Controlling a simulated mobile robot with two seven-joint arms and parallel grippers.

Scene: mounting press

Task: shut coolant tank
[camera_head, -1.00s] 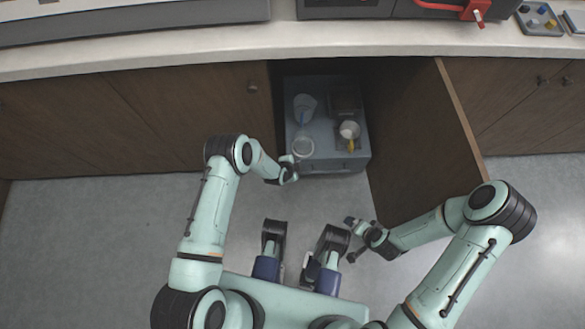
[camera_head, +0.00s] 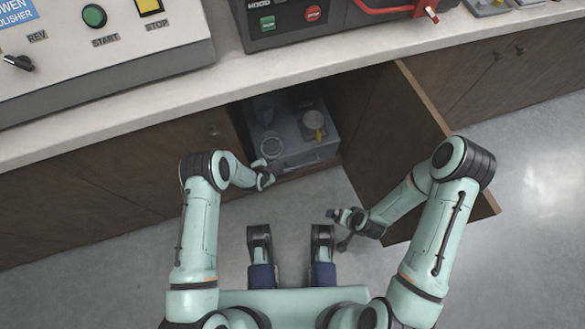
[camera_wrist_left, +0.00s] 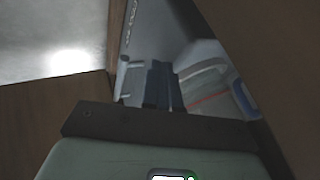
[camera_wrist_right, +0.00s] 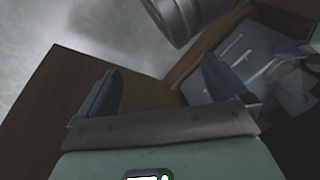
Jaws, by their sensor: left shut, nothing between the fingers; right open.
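The coolant tank (camera_head: 295,150) appears to be the grey-blue box inside the open cupboard under the counter. I cannot tell which part closes the tank. My left gripper (camera_head: 266,180) is shut and empty, just in front of the tank's left front; its fingers show together in the left wrist view (camera_wrist_left: 162,86). My right gripper (camera_head: 334,214) is open and empty, in front of the cupboard near the door; its spread fingers show in the right wrist view (camera_wrist_right: 160,90).
The cupboard door (camera_head: 400,140) stands open to the right, close to my right arm. The counter edge (camera_head: 180,105) overhangs the cupboard, with machines with buttons on it. A dim blue bottle-like item (camera_head: 264,108) stands at the tank's back left. The floor (camera_head: 530,220) at right is clear.

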